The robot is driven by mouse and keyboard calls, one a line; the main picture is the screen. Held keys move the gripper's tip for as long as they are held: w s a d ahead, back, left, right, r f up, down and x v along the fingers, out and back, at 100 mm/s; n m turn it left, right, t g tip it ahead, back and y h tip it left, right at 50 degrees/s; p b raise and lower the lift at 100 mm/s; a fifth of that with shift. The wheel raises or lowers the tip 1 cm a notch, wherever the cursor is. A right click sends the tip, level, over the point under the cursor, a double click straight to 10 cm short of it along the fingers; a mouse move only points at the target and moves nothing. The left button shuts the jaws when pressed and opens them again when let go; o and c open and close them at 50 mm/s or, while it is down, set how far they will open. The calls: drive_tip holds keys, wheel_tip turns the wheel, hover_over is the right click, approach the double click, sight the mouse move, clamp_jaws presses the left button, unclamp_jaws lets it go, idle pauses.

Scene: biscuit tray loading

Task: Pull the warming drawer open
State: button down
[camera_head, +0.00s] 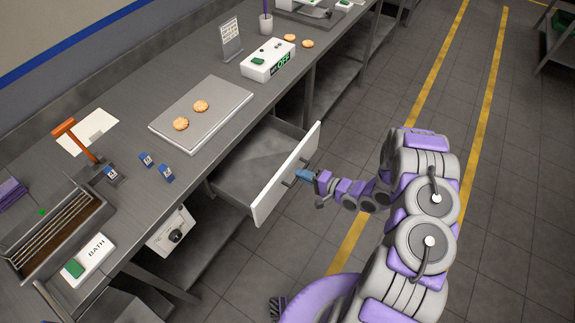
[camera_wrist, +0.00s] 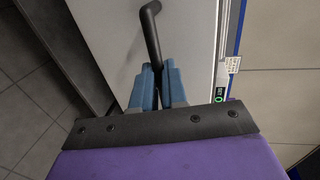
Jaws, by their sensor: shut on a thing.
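The warming drawer (camera_head: 253,158) stands out from under the metal counter, with its empty-looking inside showing. Its white front panel (camera_head: 270,195) faces the aisle and carries a dark bar handle (camera_head: 288,183). My gripper (camera_head: 303,175) is at the handle, with its blue fingers closed on it. In the wrist view, the blue fingers (camera_wrist: 158,85) close around the lower end of the dark handle (camera_wrist: 149,35), against the white panel (camera_wrist: 185,35). The fingers hide the gripped part of the handle.
On the counter, a metal tray (camera_head: 225,92) holds two biscuits, beside a white box (camera_head: 268,62) marked OFF. A bath (camera_head: 50,238) and small blue blocks (camera_head: 166,173) are at the left. The floor (camera_head: 325,240) in front of the drawer is clear apart from my body.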

drive_tip(key=shift+s+d+f, duration=0.1)
drive_tip(key=shift+s+d, duration=0.5)
drive_tip(key=shift+d, duration=0.2)
drive_tip(key=shift+s+d, duration=0.6)
drive_tip(key=shift+d, duration=0.2)
drive_tip(key=c, duration=1.2)
unclamp_jaws()
drive_tip(key=shift+d, duration=0.1)
drive_tip(key=p+v, duration=0.1)
drive_tip(key=v, duration=1.6)
drive_tip(key=shift+d+p, duration=0.15)
drive_tip(key=shift+p, duration=0.25)
